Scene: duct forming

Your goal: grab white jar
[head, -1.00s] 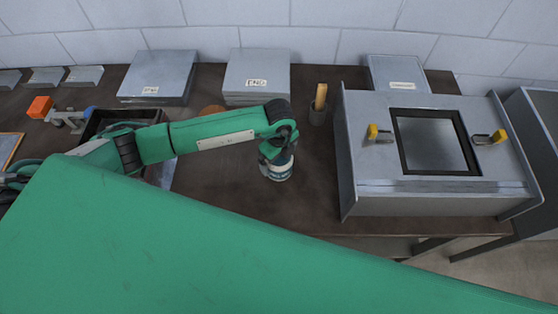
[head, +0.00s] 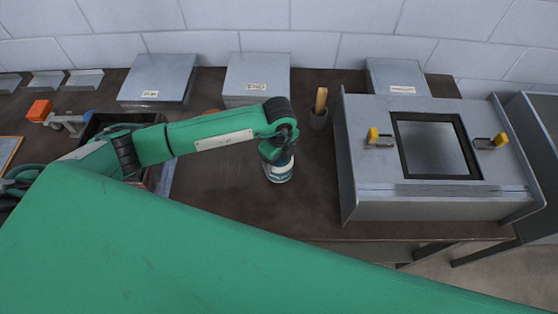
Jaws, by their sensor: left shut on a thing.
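The white jar (head: 281,174) is on the dark workbench near its middle, with a pale body and a darker band. My left gripper (head: 278,160) comes down over it from above, at the end of the green left arm. It is shut on the jar; the fingers are mostly hidden by the wrist, and so is the jar's top. I cannot tell whether the jar's base touches the bench. My right gripper is not in view.
A grey metal box with yellow clamps (head: 367,203) stands to the right. A dark bin (head: 97,124) lies left. Bench is clear right of the jar.

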